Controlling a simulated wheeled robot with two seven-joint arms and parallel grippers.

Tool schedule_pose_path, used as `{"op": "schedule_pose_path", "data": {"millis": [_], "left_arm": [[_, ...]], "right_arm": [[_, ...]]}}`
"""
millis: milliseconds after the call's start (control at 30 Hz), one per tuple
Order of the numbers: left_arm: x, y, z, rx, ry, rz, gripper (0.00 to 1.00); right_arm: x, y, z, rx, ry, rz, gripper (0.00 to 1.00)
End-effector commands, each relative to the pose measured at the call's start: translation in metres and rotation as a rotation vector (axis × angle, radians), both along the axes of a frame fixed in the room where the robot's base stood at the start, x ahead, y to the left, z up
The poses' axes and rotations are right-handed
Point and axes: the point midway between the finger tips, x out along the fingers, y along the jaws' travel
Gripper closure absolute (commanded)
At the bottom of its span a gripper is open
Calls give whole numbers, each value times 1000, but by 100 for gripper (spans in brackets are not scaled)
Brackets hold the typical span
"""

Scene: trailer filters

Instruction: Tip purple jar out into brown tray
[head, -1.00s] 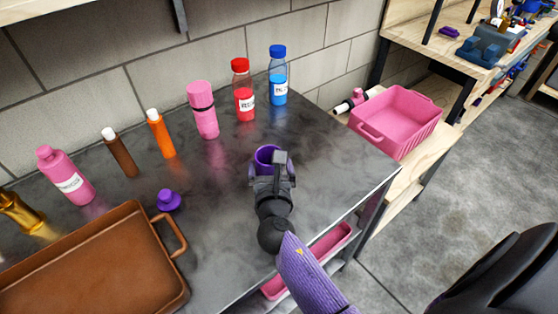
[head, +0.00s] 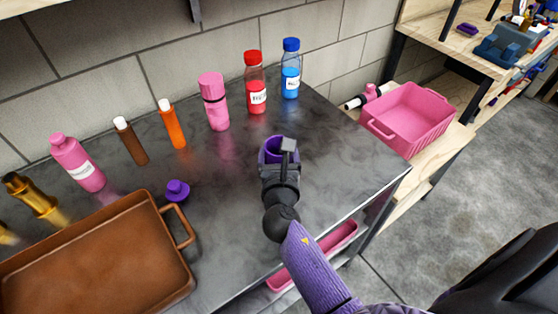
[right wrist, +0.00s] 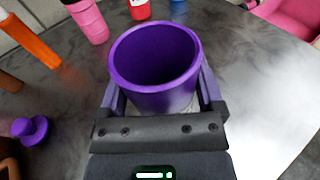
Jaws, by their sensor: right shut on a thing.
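The purple jar (head: 273,145) is upright and lidless, held by my right gripper (head: 279,160) above or on the dark counter; I cannot tell whether it touches. In the right wrist view the jar (right wrist: 155,95) stands between the two fingers of the gripper (right wrist: 160,100), and its visible inside looks plain purple; the bottom is in shadow. The purple lid (head: 177,190) lies apart on the counter, near the handle of the brown tray (head: 185,215). The tray is at the lower left and looks empty. My left gripper is not in view.
Along the back stand a pink bottle (head: 78,163), a brown bottle (head: 131,142), an orange bottle (head: 172,125), a pink flask (head: 214,102), a red bottle (head: 255,85) and a blue bottle (head: 290,70). A pink bin (head: 408,117) sits beyond the right edge.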

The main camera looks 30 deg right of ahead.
Motion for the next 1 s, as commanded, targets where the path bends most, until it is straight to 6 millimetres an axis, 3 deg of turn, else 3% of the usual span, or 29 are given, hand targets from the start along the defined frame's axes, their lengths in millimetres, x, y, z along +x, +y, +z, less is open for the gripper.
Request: {"op": "schedule_pose_path", "data": {"millis": [33,233,1000], "left_arm": [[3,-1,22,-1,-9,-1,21],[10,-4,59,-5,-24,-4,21],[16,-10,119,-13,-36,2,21]], "right_arm": [[0,0,27,0,-7,2,78],[0,0,77,-2,-7,2,78],[0,0,138,0,-3,1,78]]}}
